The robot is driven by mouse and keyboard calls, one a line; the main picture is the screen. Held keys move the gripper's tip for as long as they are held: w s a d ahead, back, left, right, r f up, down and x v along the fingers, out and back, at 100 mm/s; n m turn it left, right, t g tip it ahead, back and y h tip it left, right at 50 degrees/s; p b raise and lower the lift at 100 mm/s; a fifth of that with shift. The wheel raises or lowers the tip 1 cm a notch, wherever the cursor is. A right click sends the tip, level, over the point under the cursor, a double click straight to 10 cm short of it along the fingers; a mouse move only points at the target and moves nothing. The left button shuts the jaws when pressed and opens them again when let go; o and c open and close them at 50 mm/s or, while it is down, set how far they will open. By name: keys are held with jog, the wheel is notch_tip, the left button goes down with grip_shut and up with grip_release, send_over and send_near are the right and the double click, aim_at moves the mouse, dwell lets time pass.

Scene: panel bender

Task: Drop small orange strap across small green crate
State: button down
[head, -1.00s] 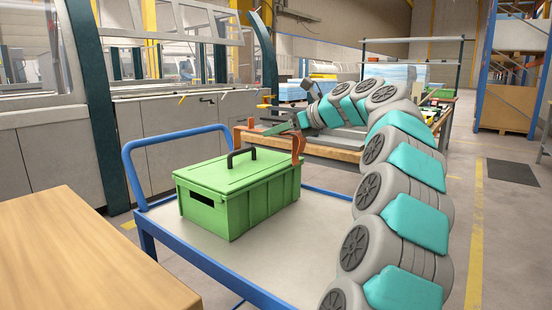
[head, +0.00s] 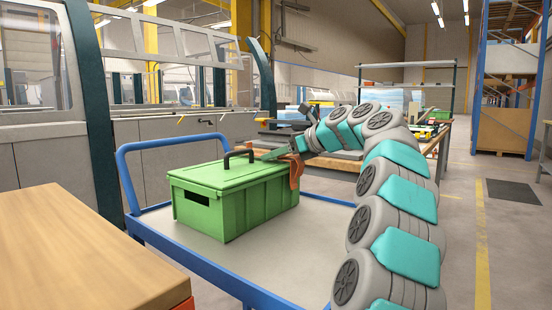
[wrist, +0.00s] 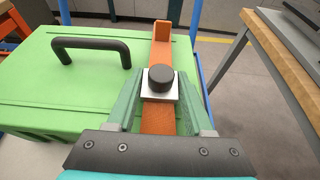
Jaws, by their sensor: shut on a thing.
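The small green crate (head: 235,205) is closed, with a black handle on its lid, and sits on a blue-framed cart. Its lid also shows in the wrist view (wrist: 60,95). The small orange strap (wrist: 161,48) has a black knob on a silver plate and a bent end. In the head view the strap (head: 296,172) hangs down by the crate's right end; its other end is hidden. My gripper (wrist: 160,98) is shut on the strap at the knob plate, close over the right part of the lid. I cannot tell whether the strap touches the crate.
The cart's deck (head: 315,230) is bare around the crate. A wooden table (head: 80,245) stands at the front left. A workbench (head: 345,165) with items lies behind my arm. A grey machine (head: 60,165) stands at the left.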

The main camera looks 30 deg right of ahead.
jog(key=shift+f, duration=0.75)
jog(key=c, duration=0.7)
grip_release()
jog(key=shift+f, duration=0.1)
jog(key=o, duration=0.4)
jog(key=shift+a+f, duration=0.1)
jog(key=shift+f, duration=0.1)
jog(key=shift+r, duration=0.5)
jog(key=v, duration=0.4)
jog(key=p+v, duration=0.1)
jog(key=v, duration=0.3)
jog(key=r+v, duration=0.1)
jog(key=v, duration=0.3)
